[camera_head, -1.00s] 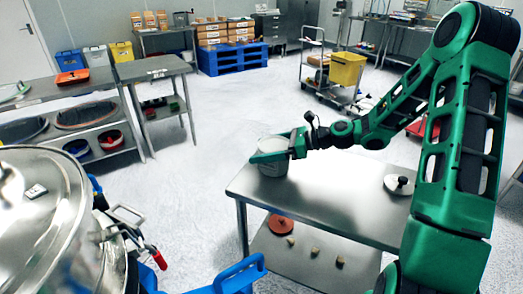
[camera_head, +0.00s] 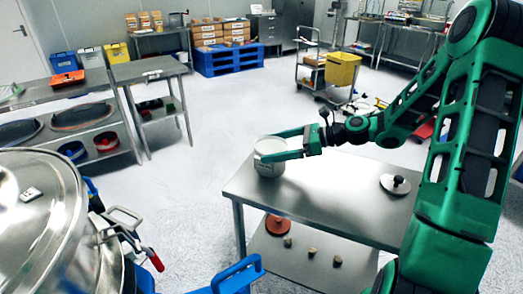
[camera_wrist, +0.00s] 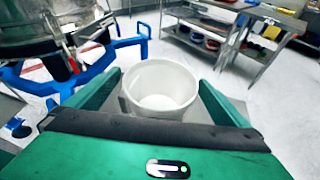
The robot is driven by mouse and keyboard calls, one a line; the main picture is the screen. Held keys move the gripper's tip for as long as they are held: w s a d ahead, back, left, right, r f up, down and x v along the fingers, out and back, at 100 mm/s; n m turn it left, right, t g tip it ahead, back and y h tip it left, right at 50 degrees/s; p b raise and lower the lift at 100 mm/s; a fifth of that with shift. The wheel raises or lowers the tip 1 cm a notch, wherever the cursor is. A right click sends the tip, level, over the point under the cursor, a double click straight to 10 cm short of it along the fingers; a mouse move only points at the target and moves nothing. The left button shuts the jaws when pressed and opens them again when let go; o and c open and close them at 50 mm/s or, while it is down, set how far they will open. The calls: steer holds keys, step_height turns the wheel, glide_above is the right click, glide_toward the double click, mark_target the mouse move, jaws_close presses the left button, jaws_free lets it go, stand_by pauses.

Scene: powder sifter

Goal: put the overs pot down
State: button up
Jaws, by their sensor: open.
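The overs pot (camera_head: 270,160) is a white, round, open-topped pot.
A lid with a black knob (camera_head: 395,184) lies at the table's right. A red lid (camera_head: 279,223) and small blocks lie on the lower shelf. The big steel sifter (camera_head: 45,215) on a blue frame stands at the left. The table's middle is clear.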

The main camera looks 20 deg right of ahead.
steer(key=v, duration=0.6)
steer(key=shift+d, duration=0.25)
steer(key=shift+s+r, duration=0.1)
steer(key=shift+r, duration=0.05)
